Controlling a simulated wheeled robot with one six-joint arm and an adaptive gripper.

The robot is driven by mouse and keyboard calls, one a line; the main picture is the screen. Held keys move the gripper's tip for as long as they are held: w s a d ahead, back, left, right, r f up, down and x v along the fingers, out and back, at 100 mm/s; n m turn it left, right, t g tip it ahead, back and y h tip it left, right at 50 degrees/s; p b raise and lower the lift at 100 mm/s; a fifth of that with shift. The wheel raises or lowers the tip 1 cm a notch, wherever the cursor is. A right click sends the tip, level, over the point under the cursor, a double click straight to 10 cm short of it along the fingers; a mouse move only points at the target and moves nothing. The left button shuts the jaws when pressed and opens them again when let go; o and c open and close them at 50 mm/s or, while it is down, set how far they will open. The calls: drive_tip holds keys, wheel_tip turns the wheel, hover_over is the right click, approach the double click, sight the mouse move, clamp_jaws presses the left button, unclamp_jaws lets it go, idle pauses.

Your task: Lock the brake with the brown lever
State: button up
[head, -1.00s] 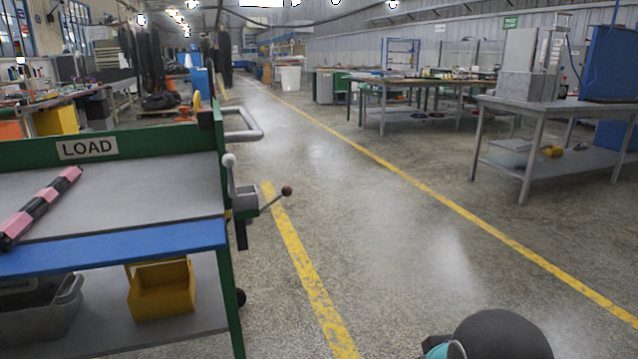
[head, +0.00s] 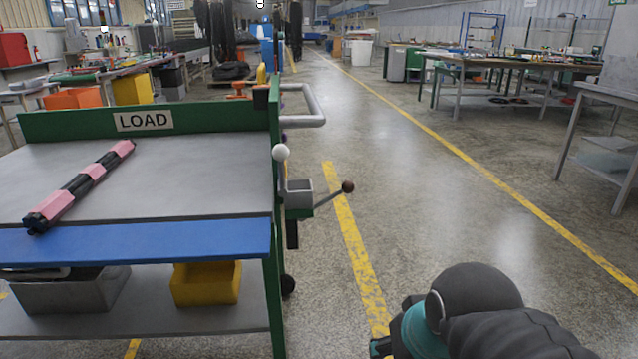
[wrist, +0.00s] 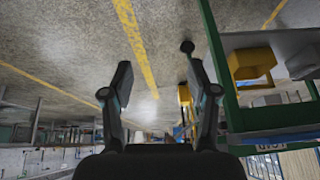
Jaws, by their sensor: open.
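The brown-knobbed lever (head: 347,186) sticks out to the right from a small grey brake box (head: 299,194) on the right side of a green cart. A second lever with a white knob (head: 280,153) stands upright at the same box. My gripper shows in the wrist view (wrist: 160,78) with its two dark fingers spread and nothing between them. In the head view, my dark and teal wrist is at the bottom, to the right of the cart, apart from the lever. I cannot make out either lever in the wrist view; the right finger may cover them.
The cart (head: 150,240) has a LOAD sign, a pink and black bar (head: 80,187) on top, and a yellow bin (head: 205,284) below. A grey push handle (head: 315,105) juts out behind the box. Floor to the right is clear up to the tables.

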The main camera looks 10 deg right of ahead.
drive_tip(key=w+a+m+g+y+b, duration=0.2)
drive_tip(key=w+a+m+y, duration=0.15)
drive_tip(key=w+m, duration=0.3)
drive_tip(key=m+t+y+b, duration=0.3)
drive_tip(key=m+t+y, duration=0.3)
drive_tip(key=m+y, duration=0.75)
approach(348, 187)
drive_tip(key=w+a, duration=0.2)
drive_tip(key=w+a+m+h, duration=0.1)
drive_tip(key=w+a, duration=0.1)
drive_tip(key=a, duration=0.1)
drive_tip(key=w+a+h, duration=0.1)
drive_tip(key=w+a, duration=0.1)
drive_tip(key=a, duration=0.1)
drive_tip(key=shift+a+r+m, duration=0.15)
drive_tip(key=shift+r+m, duration=0.25)
clamp_jaws()
